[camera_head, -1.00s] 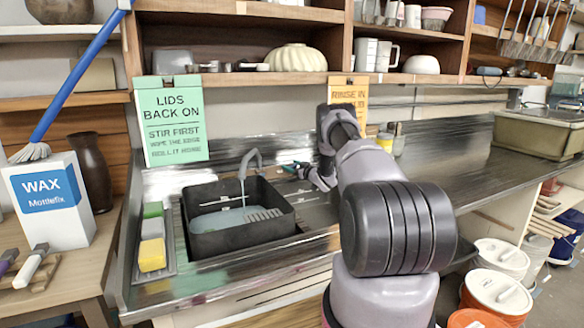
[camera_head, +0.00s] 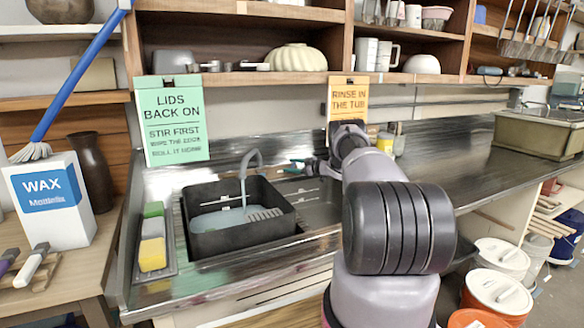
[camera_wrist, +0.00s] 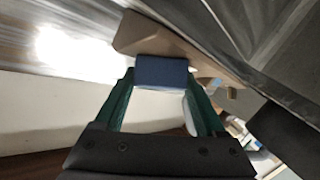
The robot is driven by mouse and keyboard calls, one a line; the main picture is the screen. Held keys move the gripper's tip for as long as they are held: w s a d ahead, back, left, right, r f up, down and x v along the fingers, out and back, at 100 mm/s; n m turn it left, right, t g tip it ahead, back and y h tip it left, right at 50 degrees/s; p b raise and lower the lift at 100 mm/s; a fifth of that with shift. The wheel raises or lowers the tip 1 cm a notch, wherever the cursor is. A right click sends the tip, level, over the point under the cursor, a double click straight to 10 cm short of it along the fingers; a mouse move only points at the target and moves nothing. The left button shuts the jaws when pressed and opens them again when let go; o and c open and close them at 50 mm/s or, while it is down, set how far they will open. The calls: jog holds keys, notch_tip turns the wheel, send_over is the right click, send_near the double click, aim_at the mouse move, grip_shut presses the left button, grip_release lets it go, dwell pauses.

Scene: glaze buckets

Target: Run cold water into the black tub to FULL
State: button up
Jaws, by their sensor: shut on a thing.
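The black tub (camera_head: 240,240) sits in the sink at the left, with pale blue water (camera_head: 218,220) in its lower part. White marks show on its inner far wall, above the water; their writing is too small to read. A grey curved tap (camera_head: 251,160) stands behind it, its spout over the tub, and a thin stream seems to fall from it. My gripper (camera_head: 300,167), with teal fingers, is right of the tap at the back of the sink. In the wrist view, my gripper (camera_wrist: 162,95) is shut on a blue block-like handle (camera_wrist: 162,72) in front of a beige part.
A tray with green and yellow sponges (camera_head: 152,254) lies left of the tub. A green sign (camera_head: 172,120) and an orange sign (camera_head: 348,98) hang behind the counter. Small jars (camera_head: 390,142) stand right of my wrist. White-lidded buckets (camera_head: 497,290) stand on the floor at right.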

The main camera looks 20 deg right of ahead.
jog(key=o, duration=1.3)
jog(key=v, duration=1.1)
jog(key=shift+a, duration=0.1)
